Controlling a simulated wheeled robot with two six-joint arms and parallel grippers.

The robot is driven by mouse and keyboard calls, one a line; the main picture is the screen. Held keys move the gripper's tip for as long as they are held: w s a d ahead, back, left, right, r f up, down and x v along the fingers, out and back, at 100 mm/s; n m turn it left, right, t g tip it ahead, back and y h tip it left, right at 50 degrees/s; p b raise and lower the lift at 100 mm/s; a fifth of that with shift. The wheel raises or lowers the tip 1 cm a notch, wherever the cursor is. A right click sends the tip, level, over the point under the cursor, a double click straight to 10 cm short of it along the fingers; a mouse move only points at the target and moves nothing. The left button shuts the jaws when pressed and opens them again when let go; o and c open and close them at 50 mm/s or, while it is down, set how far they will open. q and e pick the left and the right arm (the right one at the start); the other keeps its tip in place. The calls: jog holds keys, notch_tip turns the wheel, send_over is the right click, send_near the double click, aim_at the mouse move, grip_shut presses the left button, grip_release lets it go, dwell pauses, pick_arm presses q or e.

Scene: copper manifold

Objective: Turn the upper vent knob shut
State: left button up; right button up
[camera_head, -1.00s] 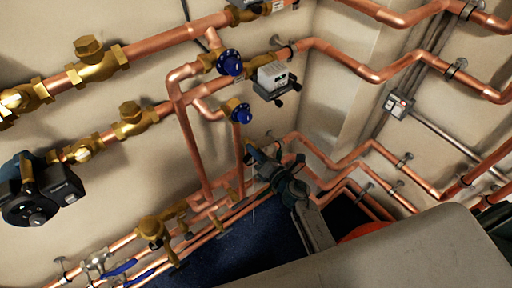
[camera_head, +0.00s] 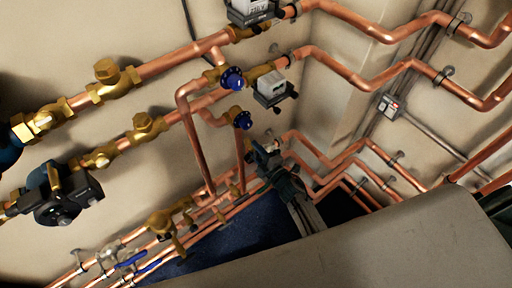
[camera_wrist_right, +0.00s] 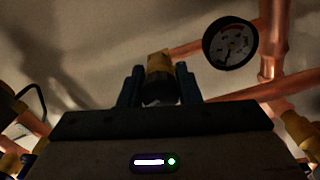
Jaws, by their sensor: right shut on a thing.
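Two blue knobs on brass valves show in the head view, an upper one (camera_head: 232,78) and a lower one (camera_head: 243,120). My right gripper (camera_head: 264,153) is below and right of both, close to the copper pipes by the wall corner. In the right wrist view my right gripper (camera_wrist_right: 158,88) is shut, with a dark knob (camera_wrist_right: 158,97) between its two fingers. A brass fitting (camera_wrist_right: 158,64) sits just behind that knob. The knob's colour is hard to tell in the shade, and the gripper hides it in the head view. My left gripper is not in view.
A round gauge (camera_wrist_right: 230,43) stands right of the fingers, near a vertical copper pipe (camera_wrist_right: 275,40). A grey meter (camera_head: 272,90) is on the wall pipe. A dark pump (camera_head: 58,196) is at the left. Pipes crowd the corner.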

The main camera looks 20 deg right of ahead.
jog(key=shift+m+p, duration=1.1)
jog(key=shift+m, duration=0.8)
jog(key=o, duration=1)
jog(key=shift+c, duration=0.2)
jog(key=shift+s, duration=0.1)
jog(key=b+v, duration=0.1)
jog(key=v, duration=0.9)
jog(key=shift+s+d+b, duration=0.2)
jog(key=shift+s+b, duration=0.1)
jog(key=shift+b, duration=0.1)
